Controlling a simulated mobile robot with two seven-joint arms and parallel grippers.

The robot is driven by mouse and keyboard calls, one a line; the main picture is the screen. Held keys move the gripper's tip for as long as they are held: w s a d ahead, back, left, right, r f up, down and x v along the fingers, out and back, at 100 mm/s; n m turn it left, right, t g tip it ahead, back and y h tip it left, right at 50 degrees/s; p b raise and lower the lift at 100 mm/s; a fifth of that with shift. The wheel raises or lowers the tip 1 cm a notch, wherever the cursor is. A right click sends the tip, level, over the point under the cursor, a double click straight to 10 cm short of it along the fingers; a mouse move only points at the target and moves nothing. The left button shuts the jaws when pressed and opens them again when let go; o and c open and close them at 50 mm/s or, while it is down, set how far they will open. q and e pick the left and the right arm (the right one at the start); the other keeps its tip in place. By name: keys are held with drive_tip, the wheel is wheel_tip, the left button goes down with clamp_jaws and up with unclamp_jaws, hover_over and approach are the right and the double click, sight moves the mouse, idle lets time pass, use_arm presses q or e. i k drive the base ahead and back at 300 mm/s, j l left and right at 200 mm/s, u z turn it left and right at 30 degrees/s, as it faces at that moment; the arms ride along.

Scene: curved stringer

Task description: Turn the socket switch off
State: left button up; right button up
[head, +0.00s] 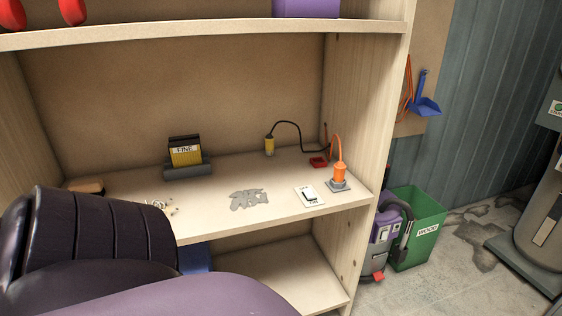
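A white socket switch (309,196) with a dark rocker and small lettering lies on the wooden shelf near its front right edge. The lettering is too small to read surely, and I cannot tell which way the rocker is set. An orange plug (340,174) stands upright in a grey socket (340,186) just right of the switch. Neither of my grippers shows in the head view. A dark, ribbed part and a purple part fill the lower left and hide the shelf's left front.
A sandpaper holder marked FINE (185,151), a yellow-black connector (269,146) with a black cable, and a grey flat patch (249,199) are on the shelf (225,180). An upper shelf (200,36) overhangs. A green WOOD bin (416,228) and a purple vacuum (388,230) stand right.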

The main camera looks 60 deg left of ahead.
sight(308, 192)
drive_tip(key=u, duration=1.7)
